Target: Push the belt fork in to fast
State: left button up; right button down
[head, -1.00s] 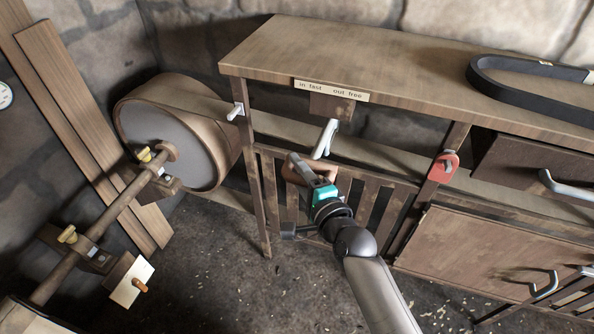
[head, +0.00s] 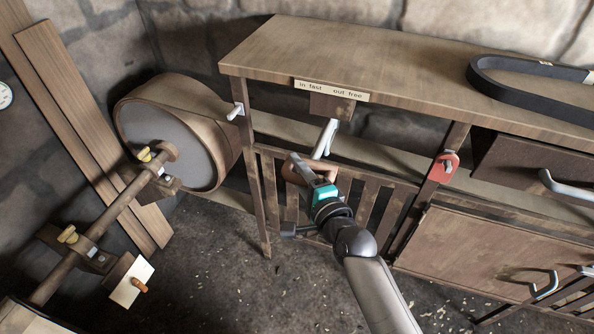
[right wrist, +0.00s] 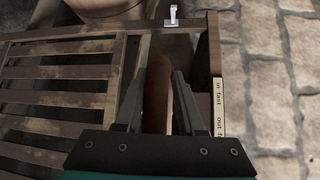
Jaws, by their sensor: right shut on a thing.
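My right gripper (head: 309,174) is shut on a brown rounded handle (right wrist: 157,95), which I take to be the belt fork's handle. In the right wrist view its two grey fingers stand on either side of the handle. In the head view the handle is largely covered by the gripper, just below the bench front. A pale metal piece (head: 326,137) rises beside the gripper towards a wooden block (head: 331,106). The label "in fast / out free" (head: 331,91) is on the bench edge above, "in fast" at left. My left gripper is out of view.
A slatted guard (head: 372,205) stands below and behind the gripper. A belt drum (head: 165,150) is to the left, with a shaft (head: 115,210) in front. A black belt (head: 490,85) lies on the bench (head: 390,75). A red bracket (head: 443,167) is on the right post.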

jog(key=w+d+b, duration=0.3)
jog(key=w+b, duration=0.1)
jog(key=w, duration=0.5)
jog(key=shift+f, duration=0.45)
jog(key=shift+d, duration=0.1)
jog(key=c, duration=0.9)
grip_release()
jog(key=shift+o, duration=1.1)
jog(key=shift+w, duration=0.15)
jog(key=shift+r, duration=0.2)
